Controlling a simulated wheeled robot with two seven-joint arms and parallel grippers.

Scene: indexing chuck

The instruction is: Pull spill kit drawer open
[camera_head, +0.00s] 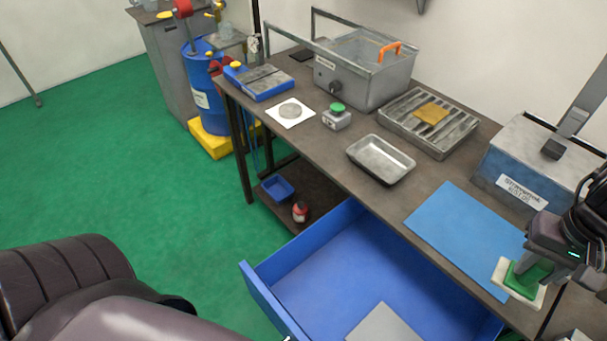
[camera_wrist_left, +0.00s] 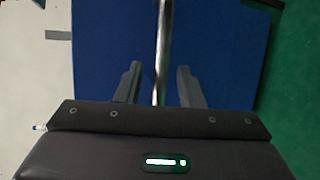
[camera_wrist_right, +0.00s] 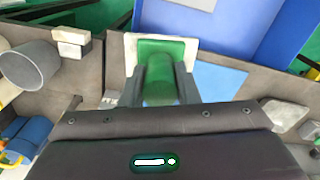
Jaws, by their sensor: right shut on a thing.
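The blue drawer (camera_head: 262,298) is pulled out from under the workbench, and its inside shows in the head view. In the left wrist view its blue front (camera_wrist_left: 108,45) carries a long metal bar handle (camera_wrist_left: 162,35). My left gripper (camera_wrist_left: 157,72) has its fingers apart, one on each side of the bar, with gaps visible. My left arm covers the lower left of the head view, and the left fingers are not clear there. My right gripper (camera_head: 535,268) is shut on a green block (camera_wrist_right: 162,50) with a white base plate (camera_wrist_right: 130,50), by the blue mat (camera_head: 465,235).
A grey flat piece (camera_head: 385,325) lies in the drawer. The bench (camera_head: 325,150) bears a metal tray (camera_head: 381,158), a slatted tray (camera_head: 400,118), a grey box (camera_head: 375,75) and a blue-grey box (camera_head: 505,160). Green floor (camera_head: 120,180) is clear at left.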

